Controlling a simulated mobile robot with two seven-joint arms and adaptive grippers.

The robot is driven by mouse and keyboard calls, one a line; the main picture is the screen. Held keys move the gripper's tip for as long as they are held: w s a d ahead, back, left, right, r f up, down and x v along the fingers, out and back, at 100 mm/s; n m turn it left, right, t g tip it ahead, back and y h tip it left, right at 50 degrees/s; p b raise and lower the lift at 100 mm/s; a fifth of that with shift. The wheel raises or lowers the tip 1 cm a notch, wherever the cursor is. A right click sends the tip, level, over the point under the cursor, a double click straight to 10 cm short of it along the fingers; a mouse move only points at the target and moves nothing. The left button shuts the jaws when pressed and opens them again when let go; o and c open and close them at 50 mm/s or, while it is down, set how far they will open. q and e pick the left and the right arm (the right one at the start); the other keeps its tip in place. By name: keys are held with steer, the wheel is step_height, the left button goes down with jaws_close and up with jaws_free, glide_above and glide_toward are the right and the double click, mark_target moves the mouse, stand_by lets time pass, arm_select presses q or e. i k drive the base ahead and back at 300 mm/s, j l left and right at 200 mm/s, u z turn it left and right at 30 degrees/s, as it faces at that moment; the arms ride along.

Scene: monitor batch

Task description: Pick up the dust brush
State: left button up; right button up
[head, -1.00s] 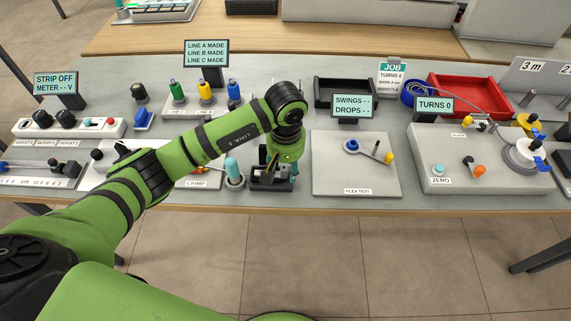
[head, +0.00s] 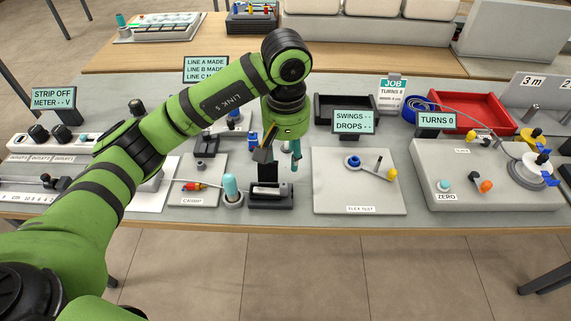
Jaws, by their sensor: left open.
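A teal rounded handle (head: 230,185), which looks like the dust brush, stands upright in a small grey round holder (head: 233,200) near the table's front edge. Its lower part is hidden in the holder, so I cannot see bristles. My left gripper (head: 279,156) points down, open and empty, above and to the right of the handle. It hangs over a black block-shaped stand (head: 270,201) and touches nothing that I can see. My right gripper is not in view.
The crimp plate (head: 186,198) lies left of the handle and the flex test plate (head: 330,194) lies right of the black stand. A black tray (head: 328,113), a red tray (head: 462,118) and small signs stand behind. My left arm covers part of the left side.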

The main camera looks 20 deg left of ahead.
mark_target(228, 180)
steer(key=u, duration=1)
